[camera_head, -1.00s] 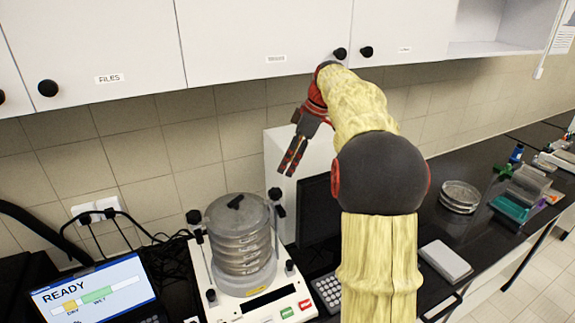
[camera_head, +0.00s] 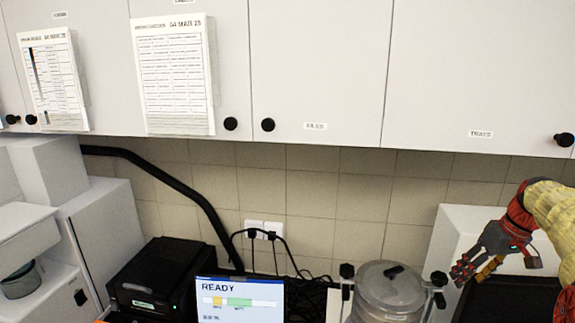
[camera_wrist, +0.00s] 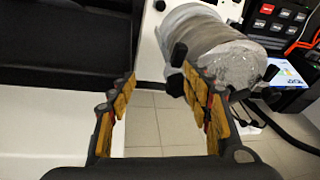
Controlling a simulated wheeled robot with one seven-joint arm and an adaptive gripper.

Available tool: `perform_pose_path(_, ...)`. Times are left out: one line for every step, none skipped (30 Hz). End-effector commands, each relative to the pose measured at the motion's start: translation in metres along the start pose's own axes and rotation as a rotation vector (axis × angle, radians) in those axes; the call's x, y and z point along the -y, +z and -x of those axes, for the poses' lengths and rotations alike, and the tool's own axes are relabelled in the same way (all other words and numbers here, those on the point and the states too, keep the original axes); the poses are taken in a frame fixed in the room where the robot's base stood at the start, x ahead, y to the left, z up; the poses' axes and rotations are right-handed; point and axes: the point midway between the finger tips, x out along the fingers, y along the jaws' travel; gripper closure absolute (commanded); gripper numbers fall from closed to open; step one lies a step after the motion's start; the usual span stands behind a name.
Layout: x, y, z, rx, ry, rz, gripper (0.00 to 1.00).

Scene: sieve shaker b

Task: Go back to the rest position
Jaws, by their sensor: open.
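My gripper (camera_head: 478,268) is at the right of the head view, in front of the white box and to the right of the sieve shaker. It is open and empty. In the wrist view the two fingers of my gripper (camera_wrist: 160,110) stand apart with nothing between them. The sieve stack (camera_head: 388,290) on the shaker shows at the bottom of the head view, its lower part cut off by the frame. The stack also shows in the wrist view (camera_wrist: 205,45), beyond the fingers.
A screen reading READY (camera_head: 240,300) stands left of the shaker, beside a black device (camera_head: 160,275). White wall cabinets (camera_head: 320,70) hang above, two with paper sheets (camera_head: 172,75). A white box (camera_head: 455,225) stands behind my gripper. Black cables run along the tiled wall.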

Motion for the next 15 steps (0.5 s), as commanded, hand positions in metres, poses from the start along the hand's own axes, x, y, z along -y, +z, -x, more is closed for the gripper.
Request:
perform_pose_path(0.013,0.013,-0.007,0.011,0.017,-0.061,0.50)
perform_pose_path(0.021,0.020,-0.012,0.015,0.028,-0.099,0.50)
perform_pose_path(0.032,0.030,-0.019,0.021,0.045,-0.145,0.50)
perform_pose_path(0.042,0.037,-0.023,0.023,0.057,-0.179,0.50)
perform_pose_path(0.052,0.044,-0.028,0.024,0.071,-0.206,0.50)
perform_pose_path(0.066,0.055,-0.034,0.023,0.087,-0.242,0.50)
perform_pose_path(0.077,0.063,-0.038,0.022,0.099,-0.265,0.50)
perform_pose_path(0.088,0.071,-0.043,0.020,0.110,-0.284,0.50)
perform_pose_path(0.102,0.082,-0.049,0.016,0.125,-0.307,0.50)
perform_pose_path(0.113,0.090,-0.053,0.011,0.135,-0.319,0.50)
perform_pose_path(0.123,0.099,-0.057,0.006,0.143,-0.330,0.50)
perform_pose_path(0.137,0.110,-0.063,-0.002,0.156,-0.340,0.50)
perform_pose_path(0.147,0.119,-0.068,-0.007,0.162,-0.345,0.50)
perform_pose_path(0.157,0.127,-0.072,-0.015,0.169,-0.349,0.50)
perform_pose_path(0.169,0.139,-0.078,-0.024,0.178,-0.349,0.50)
